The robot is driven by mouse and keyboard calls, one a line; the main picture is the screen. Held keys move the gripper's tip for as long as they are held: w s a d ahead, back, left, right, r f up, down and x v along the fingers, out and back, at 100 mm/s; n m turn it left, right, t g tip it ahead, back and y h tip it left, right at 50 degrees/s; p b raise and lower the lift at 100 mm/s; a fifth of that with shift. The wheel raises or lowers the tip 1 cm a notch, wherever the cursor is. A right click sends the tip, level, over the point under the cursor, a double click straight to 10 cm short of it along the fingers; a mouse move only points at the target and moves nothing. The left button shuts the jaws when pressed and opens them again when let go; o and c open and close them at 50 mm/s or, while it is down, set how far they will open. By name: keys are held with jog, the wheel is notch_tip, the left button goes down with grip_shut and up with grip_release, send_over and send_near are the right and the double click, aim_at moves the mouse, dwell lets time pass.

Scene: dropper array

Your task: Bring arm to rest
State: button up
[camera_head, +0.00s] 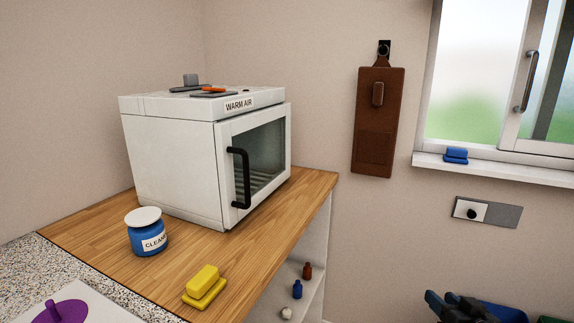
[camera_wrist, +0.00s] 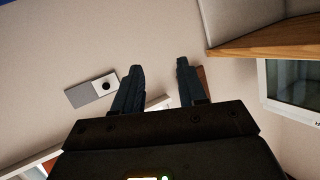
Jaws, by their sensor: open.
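My gripper (camera_wrist: 160,68) shows in the wrist view with its two dark fingers apart and nothing between them. Bare wall lies behind the gap. In the head view part of my gripper (camera_head: 444,299) shows at the bottom right, low in front of the wall, to the right of the wooden counter and apart from it. The rest of my arm is cut off by the lower edge of that view.
A white warm-air cabinet (camera_head: 170,165), its door shut, stands on the wooden counter (camera_head: 95,232). A blue cleaner jar (camera_head: 143,240) and yellow block (camera_head: 203,282) are in front. A brown board (camera_head: 380,125) hangs on the wall. A blue bin (camera_head: 508,313) is beside my gripper.

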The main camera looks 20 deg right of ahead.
jog(key=s+a+f+n+y, duration=0.1)
jog(key=s+a, duration=0.6)
jog(key=a, duration=0.3)
jog(key=s+a+f+n, duration=0.1)
jog(key=s+a+f, duration=0.1)
jog(key=s+a, duration=0.6)
jog(key=s+a+r+n+t+y+p, duration=0.1)
jog(key=s+a+r+n+y, duration=0.3)
jog(key=s+a+r, duration=0.8)
jog(key=s, duration=0.3)
jog(key=shift+a+r+n+t+y, duration=0.15)
jog(key=shift+r+n+t+y, duration=0.15)
jog(key=shift+n+y, duration=0.1)
